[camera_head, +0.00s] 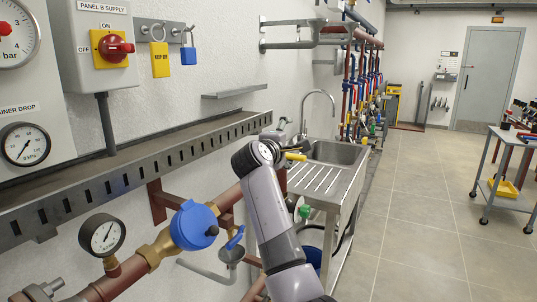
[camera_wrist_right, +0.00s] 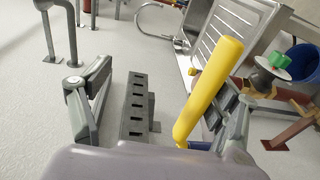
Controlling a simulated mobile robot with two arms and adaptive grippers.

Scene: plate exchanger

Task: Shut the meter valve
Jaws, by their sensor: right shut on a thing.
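A yellow lever handle (camera_head: 295,156) sticks out beside the end of my right arm, near the sink; it looks like the meter valve's handle. In the right wrist view the yellow handle (camera_wrist_right: 208,90) slants between my fingers, against the right one. My right gripper (camera_wrist_right: 160,105) is shut on this handle, with its left finger standing well apart from it in the picture. The blue meter (camera_head: 193,226) sits on the pipe left of my arm. The valve body is hidden behind my wrist. My left gripper is out of view.
The steel sink (camera_head: 335,155) stands just beyond my gripper. A slotted wall rail (camera_head: 140,160) runs above the pipe. A pressure gauge (camera_head: 102,235) and a blue-handled valve (camera_head: 235,238) are close by.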

